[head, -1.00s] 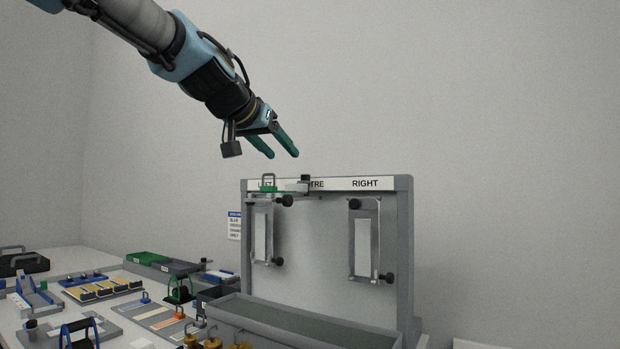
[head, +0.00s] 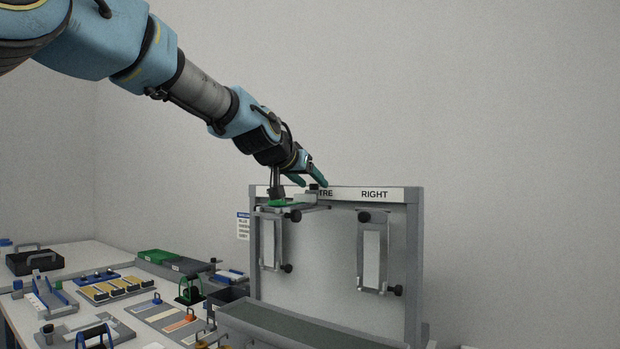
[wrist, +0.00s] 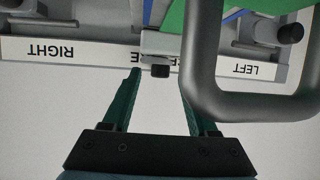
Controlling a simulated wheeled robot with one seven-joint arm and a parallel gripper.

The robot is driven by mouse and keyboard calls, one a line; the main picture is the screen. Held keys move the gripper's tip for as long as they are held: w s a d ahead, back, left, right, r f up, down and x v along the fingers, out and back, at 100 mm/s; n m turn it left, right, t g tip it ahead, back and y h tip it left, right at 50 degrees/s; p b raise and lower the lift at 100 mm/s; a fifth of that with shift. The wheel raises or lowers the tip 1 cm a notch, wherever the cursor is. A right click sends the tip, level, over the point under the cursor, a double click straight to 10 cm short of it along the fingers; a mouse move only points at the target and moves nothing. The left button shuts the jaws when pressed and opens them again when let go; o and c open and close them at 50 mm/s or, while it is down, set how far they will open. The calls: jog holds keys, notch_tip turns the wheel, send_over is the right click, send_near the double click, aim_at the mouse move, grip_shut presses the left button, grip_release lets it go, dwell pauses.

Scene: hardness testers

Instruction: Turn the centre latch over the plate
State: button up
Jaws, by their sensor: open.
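The rack's centre latch shows in the wrist view as a small pale block with a black knob (wrist: 160,71) by the partly covered CENTRE label. A green plate-like piece with a grey handle (wrist: 187,65) is close beside the latch. Any plate behind the latch is hidden.
The grey rack (head: 418,260) has a pale plate (head: 268,243) at left and another (head: 371,258) at right, with black knobs. A grey tray (head: 300,325) runs along its foot. Cluttered fixtures cover the table at left. The wall behind is clear.

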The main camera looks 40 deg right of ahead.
grip_shut()
dwell(0.5)
